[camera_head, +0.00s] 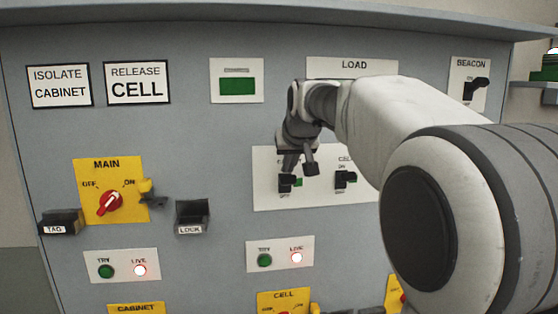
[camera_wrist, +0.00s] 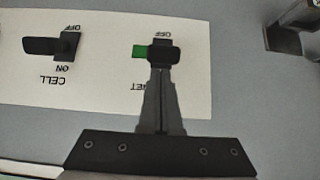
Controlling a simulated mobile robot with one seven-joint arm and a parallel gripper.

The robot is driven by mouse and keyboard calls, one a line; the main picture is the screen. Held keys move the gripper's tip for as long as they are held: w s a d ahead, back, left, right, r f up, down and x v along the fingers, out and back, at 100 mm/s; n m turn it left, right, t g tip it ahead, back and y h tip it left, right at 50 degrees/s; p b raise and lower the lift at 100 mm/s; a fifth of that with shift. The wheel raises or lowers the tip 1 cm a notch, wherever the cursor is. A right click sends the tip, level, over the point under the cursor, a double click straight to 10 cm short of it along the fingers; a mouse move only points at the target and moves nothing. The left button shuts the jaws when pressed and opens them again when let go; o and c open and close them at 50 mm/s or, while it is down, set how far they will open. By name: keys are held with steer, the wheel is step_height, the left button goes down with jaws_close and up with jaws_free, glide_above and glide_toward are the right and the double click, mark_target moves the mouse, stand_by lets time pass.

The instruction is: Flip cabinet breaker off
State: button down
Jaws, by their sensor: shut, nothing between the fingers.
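The cabinet breaker (camera_head: 286,183) is a small black lever on the white LOAD panel, with a green patch beside it. The wrist view shows the panel upside down, with the breaker (camera_wrist: 164,54) near the OFF mark and its ON mark hidden behind the fingers. My gripper (camera_head: 300,165) is in front of the panel, just above the breaker in the head view. In the wrist view my gripper (camera_wrist: 163,72) is shut and empty, its tips overlapping the lever's edge. I cannot tell whether they touch.
The cell breaker (camera_head: 345,180) sits close to the right on the same panel. The red MAIN switch (camera_head: 110,203), LOCK holder (camera_head: 192,216) and TAG holder (camera_head: 61,223) are to the left. The BEACON switch (camera_head: 475,89) is at upper right. My arm covers the right side.

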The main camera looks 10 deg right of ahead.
steer(key=shift+f+b, duration=0.15)
steer(key=shift+b, duration=0.25)
steer(key=shift+s+f+b, duration=0.1)
steer(key=shift+f+b, duration=0.05)
steer(key=shift+b, duration=0.25)
steer(key=shift+t, duration=0.3)
